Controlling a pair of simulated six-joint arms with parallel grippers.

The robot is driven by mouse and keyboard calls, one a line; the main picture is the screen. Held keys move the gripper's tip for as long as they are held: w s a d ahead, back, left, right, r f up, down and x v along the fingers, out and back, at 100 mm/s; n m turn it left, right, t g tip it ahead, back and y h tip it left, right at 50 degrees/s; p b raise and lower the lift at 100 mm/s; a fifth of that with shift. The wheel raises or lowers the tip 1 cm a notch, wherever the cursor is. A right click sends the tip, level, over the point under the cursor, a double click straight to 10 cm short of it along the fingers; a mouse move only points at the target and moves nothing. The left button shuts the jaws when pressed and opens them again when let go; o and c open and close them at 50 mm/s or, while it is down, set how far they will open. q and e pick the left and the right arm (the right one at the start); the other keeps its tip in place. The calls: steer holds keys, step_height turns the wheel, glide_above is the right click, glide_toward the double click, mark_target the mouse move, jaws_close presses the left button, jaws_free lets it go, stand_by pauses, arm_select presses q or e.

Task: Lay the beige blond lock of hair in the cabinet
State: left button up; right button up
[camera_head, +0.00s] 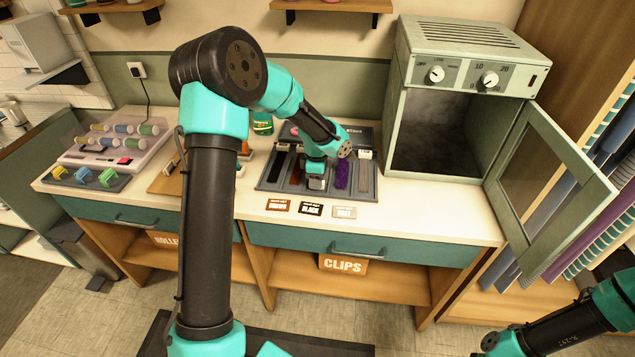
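The tray of hair locks (262,184) lies on the counter. In it I see a dark lock (276,166), a reddish-brown lock (296,172), a purple lock (342,174) and a grey-beige lock (364,177) at the right end. I cannot tell for sure which lock is the beige blond one. My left gripper (316,182) points down over the middle of the tray, left of the purple lock. Its fingertips are too small and hidden to read. The cabinet (446,40) stands at the back right, its dark inside empty-looking, its door (545,185) swung open to the right.
Several small label cards, including a brown one (278,204) and a black one (311,209), lie before the tray. A roller stand (125,150) is at the left. The counter between tray and cabinet is clear. The open door juts past the counter's right end.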

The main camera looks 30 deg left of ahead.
arm_select(q)
steer(key=shift+f, duration=0.45)
jaws_close()
stand_by(0.3)
steer(key=shift+r, duration=0.1)
